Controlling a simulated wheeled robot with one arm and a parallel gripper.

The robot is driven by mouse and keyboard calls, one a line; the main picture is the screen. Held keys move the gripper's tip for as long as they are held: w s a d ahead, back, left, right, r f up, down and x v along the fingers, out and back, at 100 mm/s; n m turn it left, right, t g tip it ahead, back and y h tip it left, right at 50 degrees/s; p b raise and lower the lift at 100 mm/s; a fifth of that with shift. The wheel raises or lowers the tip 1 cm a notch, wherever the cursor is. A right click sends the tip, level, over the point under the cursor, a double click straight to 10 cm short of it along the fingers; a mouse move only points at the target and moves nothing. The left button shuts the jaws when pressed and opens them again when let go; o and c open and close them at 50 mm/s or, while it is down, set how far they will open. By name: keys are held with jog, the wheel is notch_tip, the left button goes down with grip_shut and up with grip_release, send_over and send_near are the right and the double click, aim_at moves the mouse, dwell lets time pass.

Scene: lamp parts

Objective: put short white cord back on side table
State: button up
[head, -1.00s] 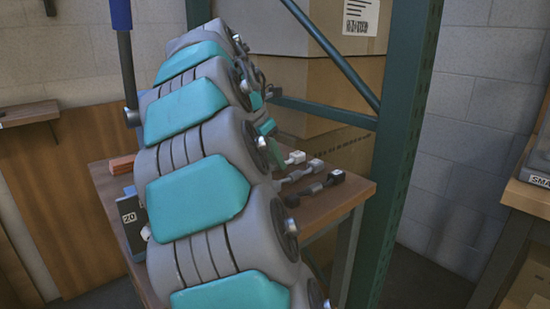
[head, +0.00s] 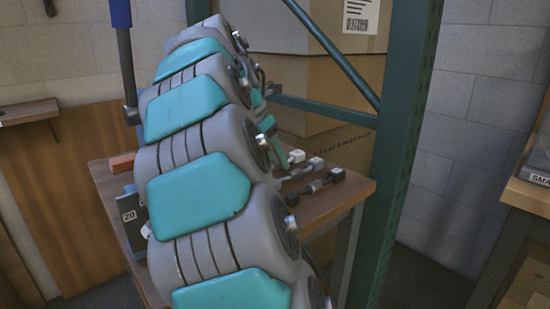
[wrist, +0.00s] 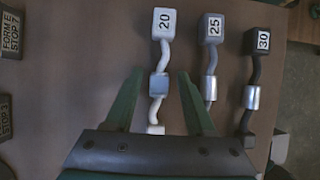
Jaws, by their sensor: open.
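The short white cord (wrist: 162,55), with a white end block marked 20 and a grey-blue middle sleeve, lies along the brown side table (wrist: 100,60) in the wrist view. Its white end also shows in the head view (head: 296,156), on the side table (head: 335,205). My gripper (wrist: 160,74) is open, with one green finger on each side of the cord near the sleeve. I see no grip on it. The cord's lower end meets a pale block just ahead of the gripper's palm. In the head view my arm hides most of the cord.
To its right lie a grey cord (wrist: 210,60) marked 25, close to the right finger, and a black cord (wrist: 252,75) marked 30. Dark labelled blocks (wrist: 10,33) sit at the left. A green rack post (head: 400,140) and cardboard boxes (head: 325,90) stand behind the table.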

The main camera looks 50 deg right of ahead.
jog(key=v, duration=0.7)
jog(key=shift+r, duration=0.15)
dwell(0.5)
